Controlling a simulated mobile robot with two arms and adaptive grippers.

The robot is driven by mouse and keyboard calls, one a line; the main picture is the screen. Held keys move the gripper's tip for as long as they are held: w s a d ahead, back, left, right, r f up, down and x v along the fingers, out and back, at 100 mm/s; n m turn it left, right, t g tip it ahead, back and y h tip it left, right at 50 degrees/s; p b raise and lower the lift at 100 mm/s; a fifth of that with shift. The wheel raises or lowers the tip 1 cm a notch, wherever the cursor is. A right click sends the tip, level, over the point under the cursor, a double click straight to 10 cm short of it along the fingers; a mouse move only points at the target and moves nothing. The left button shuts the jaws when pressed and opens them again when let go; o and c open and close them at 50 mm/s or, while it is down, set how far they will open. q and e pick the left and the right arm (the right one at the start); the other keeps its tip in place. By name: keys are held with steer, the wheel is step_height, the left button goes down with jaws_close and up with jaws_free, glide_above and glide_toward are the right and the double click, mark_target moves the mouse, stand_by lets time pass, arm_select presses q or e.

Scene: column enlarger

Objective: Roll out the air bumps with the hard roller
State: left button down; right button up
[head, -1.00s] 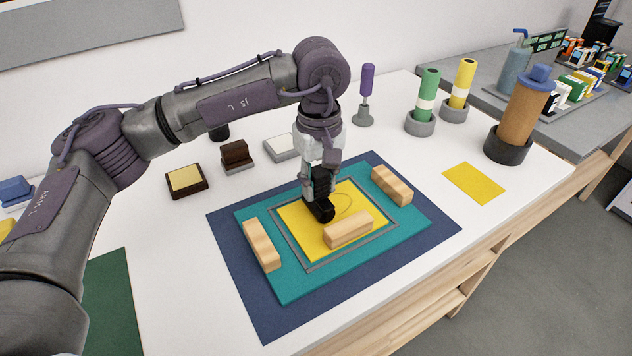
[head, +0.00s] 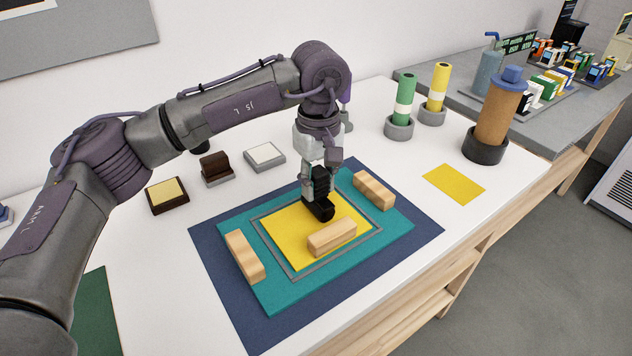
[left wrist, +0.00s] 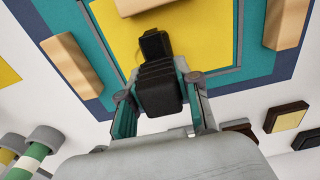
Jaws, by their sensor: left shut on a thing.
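My left gripper (head: 320,182) points down over the yellow sheet (head: 288,236) and is shut on a black roller (head: 322,209). The roller is at or just above the sheet, near its far side; I cannot tell whether it touches. In the left wrist view the black roller (left wrist: 157,82) sits between the two fingers of the left gripper (left wrist: 160,100). The sheet lies inside a grey frame outline on a teal mat (head: 285,296). No air bump shows clearly on the sheet now. My right gripper is not in view.
Wooden blocks lie at the left (head: 244,256), front (head: 332,237) and right (head: 374,190) of the sheet. A navy mat (head: 232,318) lies underneath. Small pads stand behind left; green (head: 404,98) and yellow (head: 437,86) rolls and a brown cylinder (head: 496,115) stand at the right.

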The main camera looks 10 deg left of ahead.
arm_select(q)
steer(key=shift+w+d, duration=1.2)
steer(key=shift+d, duration=0.05)
steer(key=shift+s+a+f, duration=0.1)
steer(key=shift+s+a, duration=0.5)
steer(key=shift+a, duration=0.1)
steer(key=shift+s+a+b, duration=0.45)
steer(key=shift+s+a, duration=0.2)
steer(key=shift+s, duration=0.05)
steer(key=shift+s+a+b, duration=0.35)
steer(key=shift+s+a, duration=0.15)
steer(key=shift+s+a+b, duration=0.3)
steer(key=shift+s+a, duration=0.45)
